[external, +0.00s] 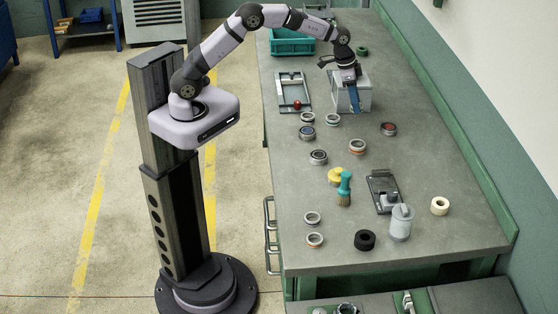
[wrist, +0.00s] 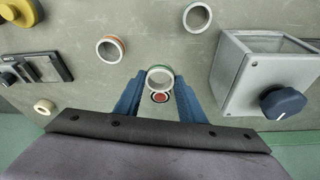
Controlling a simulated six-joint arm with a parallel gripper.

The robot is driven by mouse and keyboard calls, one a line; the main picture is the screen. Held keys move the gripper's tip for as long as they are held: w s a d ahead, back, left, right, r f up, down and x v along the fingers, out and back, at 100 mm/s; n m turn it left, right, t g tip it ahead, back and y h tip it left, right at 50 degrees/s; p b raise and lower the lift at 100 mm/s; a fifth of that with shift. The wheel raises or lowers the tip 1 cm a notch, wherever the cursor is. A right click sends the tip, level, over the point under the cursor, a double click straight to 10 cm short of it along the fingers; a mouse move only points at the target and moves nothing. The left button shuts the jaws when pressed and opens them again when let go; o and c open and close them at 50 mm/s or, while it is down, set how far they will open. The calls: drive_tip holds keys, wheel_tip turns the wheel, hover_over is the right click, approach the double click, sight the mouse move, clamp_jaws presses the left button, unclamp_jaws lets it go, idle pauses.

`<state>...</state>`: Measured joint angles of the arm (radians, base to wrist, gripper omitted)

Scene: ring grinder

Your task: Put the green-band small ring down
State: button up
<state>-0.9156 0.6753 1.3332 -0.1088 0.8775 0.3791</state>
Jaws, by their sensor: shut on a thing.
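The green-band small ring (wrist: 160,79) is a pale metal ring with a green band. In the wrist view it sits between the two blue fingertips of my gripper (wrist: 159,83), which is shut on it. In the external view my gripper (external: 355,110) points down in front of the grey box, and the held ring cannot be made out there. Its height above the bench is hard to judge.
The grey box (external: 364,97) with a dark knob (wrist: 283,102) stands close to my gripper. An orange-band ring (external: 357,146) and another ring (external: 332,119) lie nearby. Several more rings, a brush (external: 344,187) and a clamp device (external: 382,189) are nearer the front. Bare bench lies between them.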

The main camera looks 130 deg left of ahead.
drive_tip(key=r, duration=0.1)
drive_tip(key=n+p, duration=0.1)
drive_tip(key=p, duration=0.2)
approach(352, 132)
drive_tip(key=shift+x, duration=2.9)
drive_tip(key=shift+w+d, duration=0.1)
drive_tip(key=shift+f, duration=0.15)
drive_tip(key=o, duration=1.2)
drive_tip(key=shift+c, duration=0.2)
